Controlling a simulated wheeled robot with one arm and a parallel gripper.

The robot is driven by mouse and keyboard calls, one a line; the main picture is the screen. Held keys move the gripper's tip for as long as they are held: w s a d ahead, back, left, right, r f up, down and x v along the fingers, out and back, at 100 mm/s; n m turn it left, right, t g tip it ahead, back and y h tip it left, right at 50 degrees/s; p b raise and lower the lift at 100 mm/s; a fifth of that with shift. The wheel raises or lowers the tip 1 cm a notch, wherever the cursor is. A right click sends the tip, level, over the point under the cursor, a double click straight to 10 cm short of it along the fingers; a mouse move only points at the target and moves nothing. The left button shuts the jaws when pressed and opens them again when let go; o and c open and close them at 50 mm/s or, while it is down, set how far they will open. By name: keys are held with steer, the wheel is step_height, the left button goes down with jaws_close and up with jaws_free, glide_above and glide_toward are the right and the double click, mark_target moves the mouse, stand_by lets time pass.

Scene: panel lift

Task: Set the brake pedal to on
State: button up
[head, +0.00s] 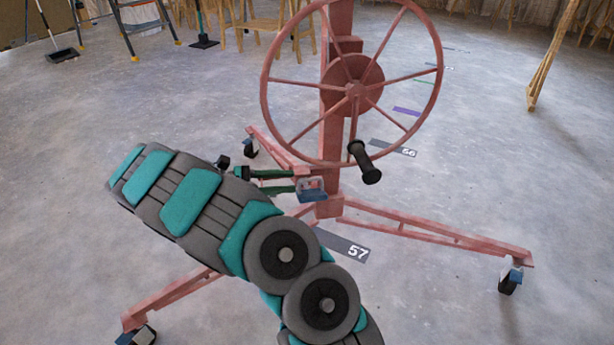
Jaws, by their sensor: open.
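The panel lift is a red frame with a post (332,115) and a large spoked wheel (353,92) with a black crank handle (365,162). A small blue-grey pedal (314,194), which looks like the brake pedal, is low on the post. My gripper (292,181) points right towards it from the left. Its two green fingers are apart and end right beside the pedal. I cannot tell whether they touch it, and no held object shows between them. The pedal's exact tilt is too small to read.
Red legs spread from the post, one to the right caster (510,280) and one to the lower left caster (137,336). A floor plate marked 57 (344,246) lies near the post. A ladder (127,28) and wooden furniture (262,25) stand behind.

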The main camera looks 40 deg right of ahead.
mark_target(318, 179)
steer(key=shift+n+t+h, duration=0.3)
steer(key=shift+n+h, duration=0.1)
steer(key=shift+n, duration=0.1)
steer(key=x, duration=0.3)
steer(key=w+f+x, duration=0.1)
steer(key=x, duration=0.6)
steer(key=shift+w+d+f, duration=0.25)
steer(key=shift+d+f, duration=0.15)
jaws_close()
steer(key=shift+w, duration=0.15)
stand_by(0.6)
